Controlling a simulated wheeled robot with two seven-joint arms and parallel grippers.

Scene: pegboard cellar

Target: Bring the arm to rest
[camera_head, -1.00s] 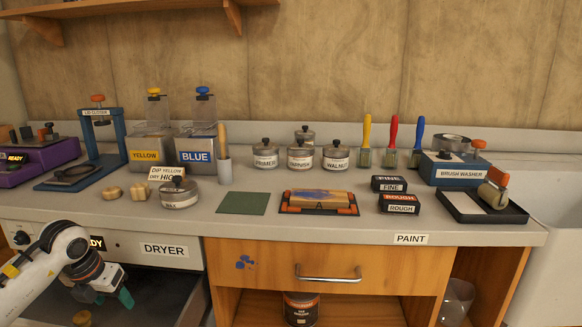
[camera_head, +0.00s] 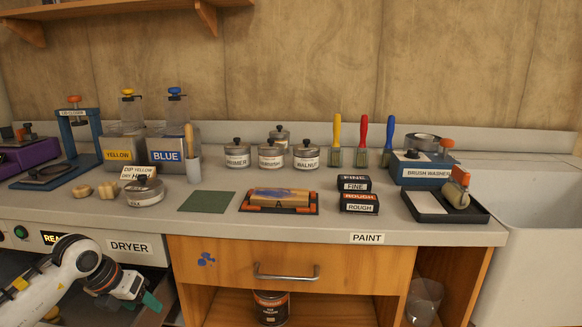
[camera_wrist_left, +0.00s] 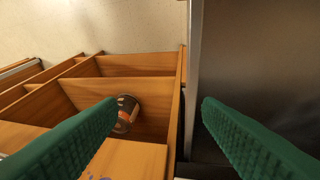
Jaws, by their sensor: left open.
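My left gripper (camera_head: 150,303) is low at the left of the head view, in front of the dryer and below the bench top. Its green fingers stand wide apart with nothing between them in the left wrist view (camera_wrist_left: 160,135). The left arm (camera_head: 55,275) comes in from the lower left. My right gripper shows in neither view.
The dryer (camera_head: 130,247) is beside the gripper, with the wooden cabinet (camera_head: 230,285) to its right. A can (camera_head: 271,307) stands on the cabinet's lower shelf. Jars, brushes, dispensers and a lidded tin (camera_head: 144,192) stand on the bench (camera_head: 330,228) above.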

